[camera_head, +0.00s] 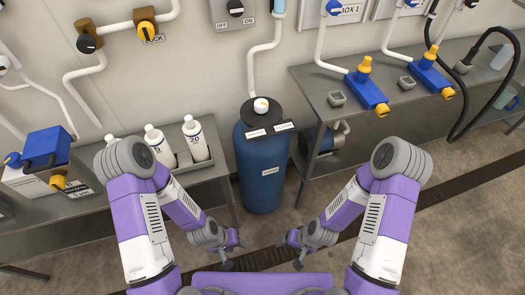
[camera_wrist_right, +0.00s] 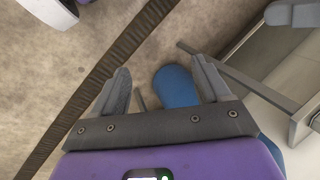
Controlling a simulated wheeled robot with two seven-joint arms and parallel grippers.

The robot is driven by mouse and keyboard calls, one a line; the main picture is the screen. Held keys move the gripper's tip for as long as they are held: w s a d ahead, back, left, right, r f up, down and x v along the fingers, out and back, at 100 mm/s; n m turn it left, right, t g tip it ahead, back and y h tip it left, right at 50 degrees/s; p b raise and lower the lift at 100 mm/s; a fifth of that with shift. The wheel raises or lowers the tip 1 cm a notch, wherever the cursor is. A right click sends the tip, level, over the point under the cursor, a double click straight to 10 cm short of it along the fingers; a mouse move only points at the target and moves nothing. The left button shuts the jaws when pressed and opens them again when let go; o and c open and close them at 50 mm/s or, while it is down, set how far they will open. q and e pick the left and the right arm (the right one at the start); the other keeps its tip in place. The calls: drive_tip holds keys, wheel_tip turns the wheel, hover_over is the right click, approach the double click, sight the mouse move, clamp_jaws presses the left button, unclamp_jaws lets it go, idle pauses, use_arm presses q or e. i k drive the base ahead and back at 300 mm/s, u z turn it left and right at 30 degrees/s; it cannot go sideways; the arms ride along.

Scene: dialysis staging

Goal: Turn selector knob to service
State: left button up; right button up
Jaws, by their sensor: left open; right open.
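A blue cylindrical tank (camera_head: 262,172) stands on the floor between two grey tables, with a dark cap on top. A white selector knob (camera_head: 261,104) sits on that cap. Two small white labels, one on the left (camera_head: 255,133) and one on the right (camera_head: 284,127), sit at the cap's front; their text is too small to read. My left gripper (camera_head: 231,252) is open and empty, low in front of the tank. My right gripper (camera_head: 290,252) is open and empty, also low and apart from the knob. The right wrist view shows the tank's blue side (camera_wrist_right: 174,88) beyond the open fingers.
A left table holds a tray (camera_head: 185,163) with white bottles (camera_head: 194,138). A right table (camera_head: 330,105) carries blue and yellow valves (camera_head: 366,86). An OFF/ON knob (camera_head: 235,7) is on the wall behind. A white pipe (camera_head: 261,50) runs down to the tank top.

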sight(261, 105)
drive_tip(key=z, duration=1.05)
drive_tip(key=i, duration=0.45)
drive_tip(key=u, duration=0.75)
